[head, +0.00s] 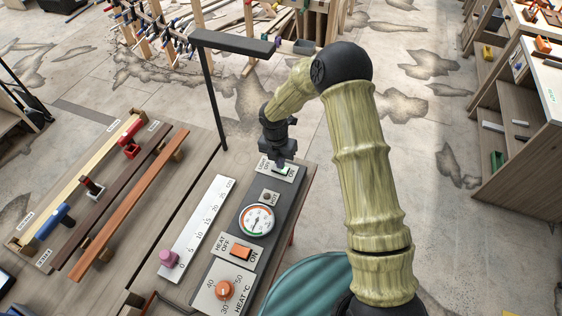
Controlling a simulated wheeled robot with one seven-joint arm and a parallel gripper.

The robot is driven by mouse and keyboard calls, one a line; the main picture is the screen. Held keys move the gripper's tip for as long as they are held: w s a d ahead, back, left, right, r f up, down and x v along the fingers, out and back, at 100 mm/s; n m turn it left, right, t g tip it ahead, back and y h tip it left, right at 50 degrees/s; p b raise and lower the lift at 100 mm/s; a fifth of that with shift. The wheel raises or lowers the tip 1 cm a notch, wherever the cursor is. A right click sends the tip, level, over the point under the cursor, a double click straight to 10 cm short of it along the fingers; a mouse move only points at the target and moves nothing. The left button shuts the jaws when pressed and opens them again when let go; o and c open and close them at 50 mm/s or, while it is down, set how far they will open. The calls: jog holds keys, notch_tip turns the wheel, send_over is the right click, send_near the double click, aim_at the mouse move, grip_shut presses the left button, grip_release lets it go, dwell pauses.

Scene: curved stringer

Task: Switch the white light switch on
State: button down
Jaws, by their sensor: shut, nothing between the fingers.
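The light switch sits on a pale plate (266,170) labelled LIGHT and OFF, at the far end of the dark control panel (291,200). My gripper (283,162) points down at this plate, shut and empty. It is at or just above the switch; I cannot tell whether it touches. The gripper hides most of the white switch, so I cannot tell its position.
Nearer on the panel are a round gauge (256,221), an orange heat switch (241,252) and an orange heat knob (223,290). A black lamp post (211,95) stands beside my gripper. Clamps and wooden strips fill the bench's left.

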notch_tip(320, 180, up, 10)
jog(key=d+p, duration=0.1)
jog(key=p, duration=0.7)
jog(key=shift+s, duration=0.3)
jog(key=shift+w, duration=0.1)
